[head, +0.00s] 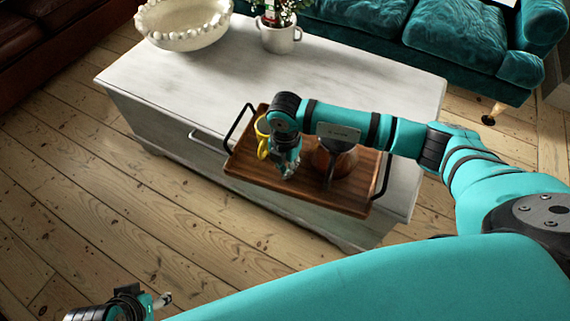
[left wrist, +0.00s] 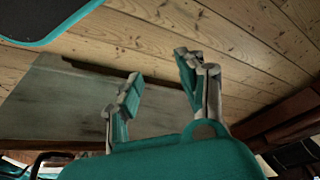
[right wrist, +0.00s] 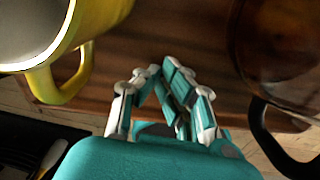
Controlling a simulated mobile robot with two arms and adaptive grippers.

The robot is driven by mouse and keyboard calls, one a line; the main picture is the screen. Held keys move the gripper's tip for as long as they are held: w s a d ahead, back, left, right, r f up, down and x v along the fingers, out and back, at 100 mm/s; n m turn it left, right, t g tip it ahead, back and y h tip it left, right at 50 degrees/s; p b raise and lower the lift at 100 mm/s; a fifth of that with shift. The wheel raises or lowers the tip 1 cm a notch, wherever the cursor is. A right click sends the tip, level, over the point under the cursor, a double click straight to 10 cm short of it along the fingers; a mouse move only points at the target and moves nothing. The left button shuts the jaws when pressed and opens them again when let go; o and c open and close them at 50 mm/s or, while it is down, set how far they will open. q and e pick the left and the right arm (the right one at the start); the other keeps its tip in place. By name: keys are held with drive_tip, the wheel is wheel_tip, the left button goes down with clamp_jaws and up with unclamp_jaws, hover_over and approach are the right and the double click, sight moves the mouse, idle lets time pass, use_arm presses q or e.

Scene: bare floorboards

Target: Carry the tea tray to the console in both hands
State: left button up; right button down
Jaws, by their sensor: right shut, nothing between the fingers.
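The wooden tea tray (head: 245,172) with black upright handles lies at the front edge of a white chest-like table (head: 345,75). On the tray stand a yellow mug (head: 262,148) and a brown glossy pot (head: 322,160), partly hidden by my right arm. My right gripper (head: 290,168) is shut and empty, low over the tray between them. In the right wrist view the gripper (right wrist: 160,70) points between the yellow mug (right wrist: 45,82) and the brown pot (right wrist: 285,55). My left gripper (head: 158,300) is low at bottom left, away from the tray; the left wrist view shows its fingers (left wrist: 158,80) apart. I cannot identify a console.
A white beaded bowl (head: 185,38) and a potted plant in a white pot (head: 280,38) stand at the table's back. A teal sofa (head: 450,40) is behind, a brown leather seat (head: 60,15) at top left. Bare floorboards (head: 130,200) lie free at front left.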

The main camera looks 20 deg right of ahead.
drive_tip(key=r, duration=0.2)
drive_tip(key=r+p, duration=0.1)
drive_tip(key=shift+w+d+r, duration=0.25)
drive_tip(key=shift+w+r, duration=0.15)
use_arm(q)
drive_tip(key=p+x, duration=0.1)
drive_tip(key=x, duration=0.4)
drive_tip(key=shift+s+a+f, duration=0.1)
drive_tip(key=shift+f, duration=0.1)
use_arm(e)
wheel_tip(320, 180, up, 6)
drive_tip(key=shift+r, duration=0.15)
